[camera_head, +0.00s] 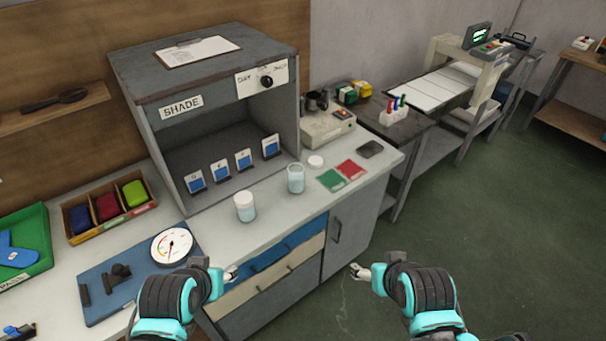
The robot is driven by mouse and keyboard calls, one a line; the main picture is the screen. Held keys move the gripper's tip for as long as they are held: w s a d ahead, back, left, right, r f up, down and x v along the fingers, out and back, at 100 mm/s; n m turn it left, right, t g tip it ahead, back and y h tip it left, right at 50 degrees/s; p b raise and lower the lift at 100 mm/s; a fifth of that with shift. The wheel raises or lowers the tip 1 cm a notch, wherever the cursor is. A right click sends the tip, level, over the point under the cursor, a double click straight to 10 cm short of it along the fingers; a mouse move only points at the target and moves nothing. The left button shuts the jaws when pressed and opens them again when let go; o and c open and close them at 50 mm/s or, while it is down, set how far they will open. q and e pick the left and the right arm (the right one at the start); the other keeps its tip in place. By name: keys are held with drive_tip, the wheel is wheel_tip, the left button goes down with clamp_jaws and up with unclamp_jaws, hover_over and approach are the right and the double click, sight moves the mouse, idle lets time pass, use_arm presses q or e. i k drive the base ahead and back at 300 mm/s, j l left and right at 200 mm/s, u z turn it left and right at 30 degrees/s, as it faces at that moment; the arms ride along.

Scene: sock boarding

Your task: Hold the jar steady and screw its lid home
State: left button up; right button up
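A clear jar (295,180) with pale blue contents stands upright and open on the white counter. A loose white lid (316,162) lies flat on the counter just behind it to the right. A second, similar jar (246,208) stands to the left with a white lid on top; I cannot tell how tight it is. My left gripper (231,273) is in front of the counter's drawers, below the lidded jar in the picture, touching neither jar. My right gripper (357,270) is over the floor, right of the cabinet. Both fingertips are too small to read as open or shut.
A shade cabinet (180,110) with several blue sample cards stands behind the jars. Green (331,180) and red (350,169) swatches lie right of the open jar. A dial gauge (172,247) and blue board (100,290) are at left. Counter between the jars is clear.

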sight(295, 172)
drive_tip(key=i+l+u, duration=0.5)
drive_tip(key=l+u, duration=0.15)
drive_tip(key=i+l+u, duration=0.2)
drive_tip(key=l+u, duration=0.15)
drive_tip(key=i+l+u, duration=0.1)
drive_tip(key=l+u, duration=0.2)
drive_tip(key=l, duration=0.15)
